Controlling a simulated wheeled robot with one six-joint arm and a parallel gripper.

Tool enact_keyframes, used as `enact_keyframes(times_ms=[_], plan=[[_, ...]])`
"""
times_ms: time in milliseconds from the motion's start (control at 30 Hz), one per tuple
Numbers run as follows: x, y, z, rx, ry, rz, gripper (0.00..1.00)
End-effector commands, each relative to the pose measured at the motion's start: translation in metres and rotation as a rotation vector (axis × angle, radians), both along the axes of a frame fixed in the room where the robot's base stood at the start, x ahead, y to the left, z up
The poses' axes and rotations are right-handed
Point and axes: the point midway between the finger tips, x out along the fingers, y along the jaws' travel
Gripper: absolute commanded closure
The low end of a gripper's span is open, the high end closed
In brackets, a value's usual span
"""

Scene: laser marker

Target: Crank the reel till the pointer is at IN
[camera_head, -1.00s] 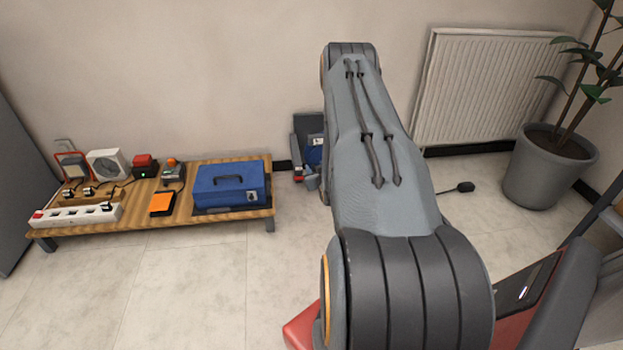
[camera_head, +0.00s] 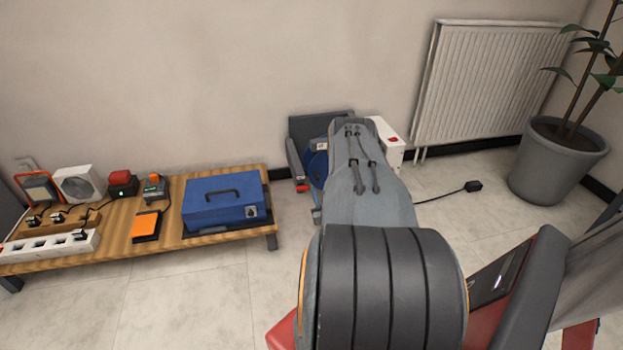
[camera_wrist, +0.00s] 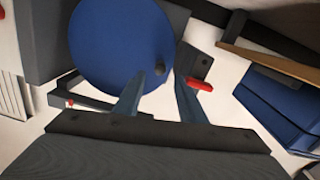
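The reel is a blue disc (camera_wrist: 112,45) in the wrist view, with a dark round knob (camera_wrist: 160,68) near its rim. In the head view the reel (camera_head: 316,166) shows in part beside my arm, by the wall. A small red piece (camera_wrist: 199,84) sticks out by the disc's edge; I cannot tell if it is the pointer. No IN label is readable. My gripper (camera_wrist: 159,78) is open, its two fingers apart with the knob between or just beyond their tips. No contact is clear.
A low wooden table (camera_head: 110,250) stands left, with a blue box (camera_head: 222,203), a power strip (camera_head: 48,246) and small devices. A white box (camera_head: 388,143) stands right of the reel. A black plug on a cable (camera_head: 473,186) lies on the floor. A radiator and potted plant are further right.

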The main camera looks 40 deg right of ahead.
Motion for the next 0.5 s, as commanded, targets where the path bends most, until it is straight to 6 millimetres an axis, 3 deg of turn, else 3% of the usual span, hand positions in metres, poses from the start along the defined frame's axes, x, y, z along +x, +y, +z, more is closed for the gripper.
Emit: enact_keyframes(times_ms=[167, 500], plan=[[0.006, -0.005, -0.001, -0.004, -0.004, 0.000, 0.63], [0.049, -0.031, -0.002, -0.004, -0.004, 0.000, 0.63]])
